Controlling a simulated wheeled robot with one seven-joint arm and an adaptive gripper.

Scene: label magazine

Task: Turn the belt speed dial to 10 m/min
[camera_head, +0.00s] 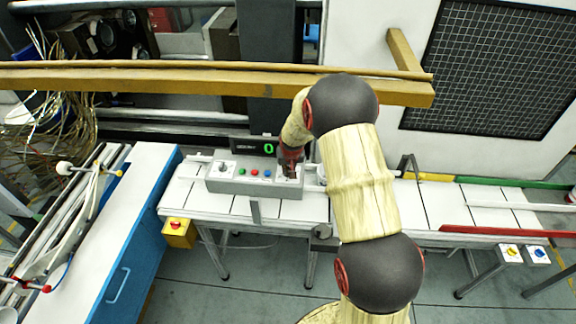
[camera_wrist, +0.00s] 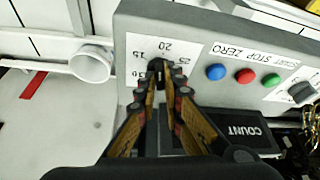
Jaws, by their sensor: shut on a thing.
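The grey control box (camera_head: 245,183) stands on the white conveyor. Its speed dial (camera_wrist: 157,66) shows in the wrist view as a small dark knob on a white scale plate, with 15, 20 and 25 readable around it. The lower numbers are partly covered and hard to read. My gripper (camera_wrist: 160,72) is shut on the dial, its fingertips on both sides of the knob. The knob's pointer is hidden, so its setting cannot be told. In the head view, my gripper (camera_head: 290,170) reaches down onto the right end of the box, covering the dial.
Blue (camera_wrist: 216,72), red (camera_wrist: 245,76) and green (camera_wrist: 271,80) buttons sit beside the dial, with another knob (camera_wrist: 302,92) beyond. A count display (camera_head: 254,147) reading 0 stands behind the box. A wooden beam (camera_head: 180,82) crosses behind. A red emergency button (camera_head: 176,226) is front left.

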